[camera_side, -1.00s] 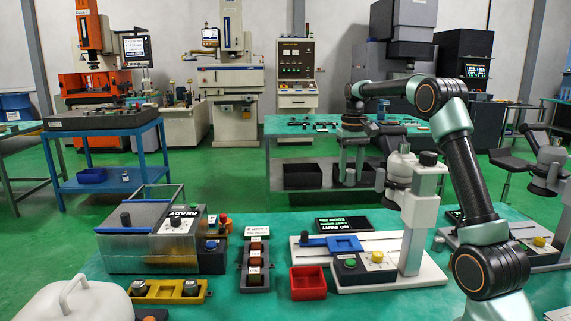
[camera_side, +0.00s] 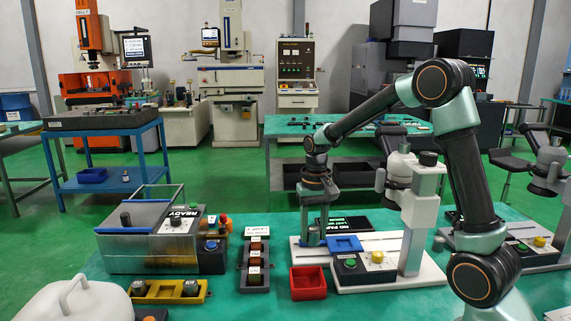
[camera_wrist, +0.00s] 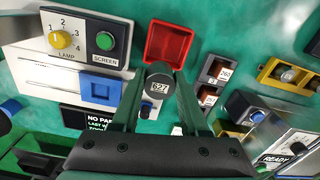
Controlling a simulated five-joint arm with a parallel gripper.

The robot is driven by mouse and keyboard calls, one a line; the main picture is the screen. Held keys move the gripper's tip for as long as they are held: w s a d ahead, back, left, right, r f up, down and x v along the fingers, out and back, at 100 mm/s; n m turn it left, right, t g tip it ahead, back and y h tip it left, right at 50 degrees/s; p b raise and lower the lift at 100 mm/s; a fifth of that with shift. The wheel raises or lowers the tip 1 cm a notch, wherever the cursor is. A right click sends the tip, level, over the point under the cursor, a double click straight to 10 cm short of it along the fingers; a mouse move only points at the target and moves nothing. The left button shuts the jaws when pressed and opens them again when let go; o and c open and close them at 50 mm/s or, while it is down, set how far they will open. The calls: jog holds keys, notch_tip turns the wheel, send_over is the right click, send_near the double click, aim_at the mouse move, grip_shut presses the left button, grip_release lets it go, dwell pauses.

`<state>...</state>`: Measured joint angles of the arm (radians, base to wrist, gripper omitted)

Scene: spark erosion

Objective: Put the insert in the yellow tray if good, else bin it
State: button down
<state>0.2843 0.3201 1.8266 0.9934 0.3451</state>
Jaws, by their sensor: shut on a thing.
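My gripper (camera_wrist: 160,88) is shut on a small grey round insert (camera_wrist: 159,75) with a pale label, seen from above in the wrist view. In the side view my gripper (camera_side: 313,238) points down at the left end of the white inspection stand, beside its blue holder (camera_side: 344,243); the insert is hard to make out there. The holder (camera_wrist: 96,88) shows an open square pocket in the wrist view. The yellow tray (camera_side: 168,297) lies at front left with dark round pieces in it. The red bin (camera_side: 308,283) stands in front of the stand.
A dark rack (camera_side: 242,276) with labelled slots stands left of the red bin. A machine box (camera_side: 150,250) marked READY is behind the yellow tray. The stand's column (camera_side: 418,240) rises on the right. A black screen (camera_wrist: 92,116) begins with "NO PA".

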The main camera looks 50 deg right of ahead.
jog(key=shift+f, duration=2.7)
jog(key=shift+c, duration=1.7)
grip_release()
notch_tip(320, 180, up, 12)
jog(key=shift+f, duration=0.25)
jog(key=shift+r, duration=0.3)
